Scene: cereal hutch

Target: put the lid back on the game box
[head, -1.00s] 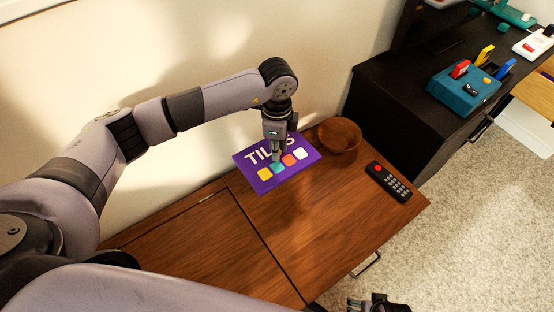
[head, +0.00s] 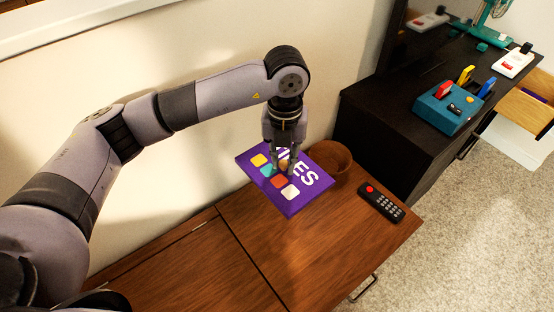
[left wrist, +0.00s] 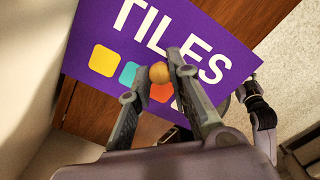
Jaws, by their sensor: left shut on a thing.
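The purple lid (head: 258,180) reads TILES and has yellow, teal, orange and white squares. It also fills much of the left wrist view (left wrist: 85,25). A small round wooden knob (left wrist: 160,73) stands on its face. My left gripper (head: 283,167) is shut on this knob, with one finger on either side in the left wrist view (left wrist: 157,79). The lid is over the wooden cabinet top near the wall; its exact height is hard to tell. I see no game box base; the lid may hide it. My right gripper (left wrist: 256,104) seems to show at the right of the left wrist view, its jaws unclear.
A wooden bowl (head: 331,160) stands close beside the lid's right edge. A black remote (head: 381,202) lies near the cabinet's right edge. The wooden cabinet top (head: 215,265) is clear in front. A dark cabinet (head: 385,130) with a teal box (head: 450,108) stands right.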

